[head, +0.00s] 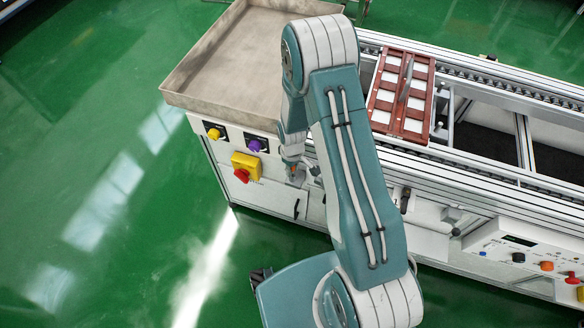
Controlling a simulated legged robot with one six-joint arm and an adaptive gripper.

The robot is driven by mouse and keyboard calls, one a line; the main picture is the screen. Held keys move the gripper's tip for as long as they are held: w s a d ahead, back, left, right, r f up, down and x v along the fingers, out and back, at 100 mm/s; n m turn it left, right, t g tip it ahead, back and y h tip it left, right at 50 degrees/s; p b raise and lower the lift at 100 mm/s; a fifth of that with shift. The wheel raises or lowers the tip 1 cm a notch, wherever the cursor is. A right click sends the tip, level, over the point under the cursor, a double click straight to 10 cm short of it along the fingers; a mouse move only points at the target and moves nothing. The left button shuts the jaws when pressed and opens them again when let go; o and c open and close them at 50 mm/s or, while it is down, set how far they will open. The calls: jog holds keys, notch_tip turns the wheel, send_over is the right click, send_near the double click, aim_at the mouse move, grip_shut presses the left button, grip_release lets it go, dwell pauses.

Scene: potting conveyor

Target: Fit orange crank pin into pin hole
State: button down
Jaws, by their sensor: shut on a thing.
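My gripper (299,173) is low in front of the white cabinet face, below the steel tray and right of the yellow-and-red switch. My arm hides much of it. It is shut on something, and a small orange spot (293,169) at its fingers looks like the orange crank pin. The pin is too small to tell its tilt. I cannot make out the pin hole; the cabinet front (270,196) near the gripper is partly covered by my arm.
A steel tray (182,98) tops the cabinet. Yellow (214,134) and purple (255,145) knobs and a red switch (242,175) stick out of its front. A red-brown crate (416,137) sits on the conveyor. Green floor at left is clear.

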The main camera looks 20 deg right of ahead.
jog(key=shift+f, duration=0.95)
jog(key=shift+c, duration=2.2)
grip_release()
notch_tip(320, 180, up, 12)
jog(key=shift+f, duration=0.1)
